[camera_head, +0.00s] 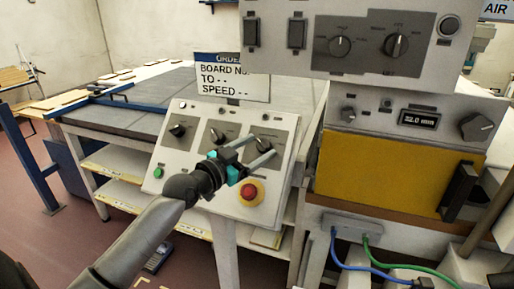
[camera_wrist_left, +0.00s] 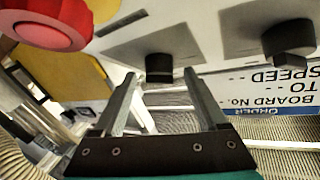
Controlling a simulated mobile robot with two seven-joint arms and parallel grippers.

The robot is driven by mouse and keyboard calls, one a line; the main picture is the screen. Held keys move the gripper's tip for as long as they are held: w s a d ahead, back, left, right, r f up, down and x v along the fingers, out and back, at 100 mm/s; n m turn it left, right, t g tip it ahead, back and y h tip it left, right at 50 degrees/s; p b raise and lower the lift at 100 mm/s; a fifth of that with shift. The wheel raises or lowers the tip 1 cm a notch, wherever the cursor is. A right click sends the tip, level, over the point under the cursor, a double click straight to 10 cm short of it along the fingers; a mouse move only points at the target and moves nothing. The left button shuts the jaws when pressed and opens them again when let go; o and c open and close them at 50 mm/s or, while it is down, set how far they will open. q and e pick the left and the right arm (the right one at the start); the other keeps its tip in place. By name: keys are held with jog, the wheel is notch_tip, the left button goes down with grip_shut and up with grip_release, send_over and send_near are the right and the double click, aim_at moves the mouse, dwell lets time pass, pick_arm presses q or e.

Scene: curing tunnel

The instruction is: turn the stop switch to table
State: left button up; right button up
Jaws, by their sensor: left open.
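A sloped white control panel (camera_head: 200,178) carries three black rotary switches, the left one (camera_head: 178,131), the middle one (camera_head: 217,136) and the right one (camera_head: 264,145). Their labels are too small to read, so I cannot tell which is the stop switch. My left gripper (camera_head: 256,149) is open and empty, its fingers pointing at the right switch. In the left wrist view that switch (camera_wrist_left: 158,68) shows between and just beyond the fingertips (camera_wrist_left: 158,88), seemingly apart from them. Another switch (camera_wrist_left: 290,45) shows to the right. My right gripper is not in view.
A red mushroom button (camera_head: 250,191) sits just below the gripper; it also shows in the left wrist view (camera_wrist_left: 45,28). A green button (camera_head: 158,173) is at lower left. An order sign (camera_head: 232,78) stands behind the panel. A taller machine (camera_head: 390,160) stands at right.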

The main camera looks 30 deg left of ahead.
pick_arm(q)
jog(key=shift+w, duration=0.2)
jog(key=shift+c, duration=0.2)
jog(key=shift+r, duration=0.1)
grip_shut()
dwell(0.3)
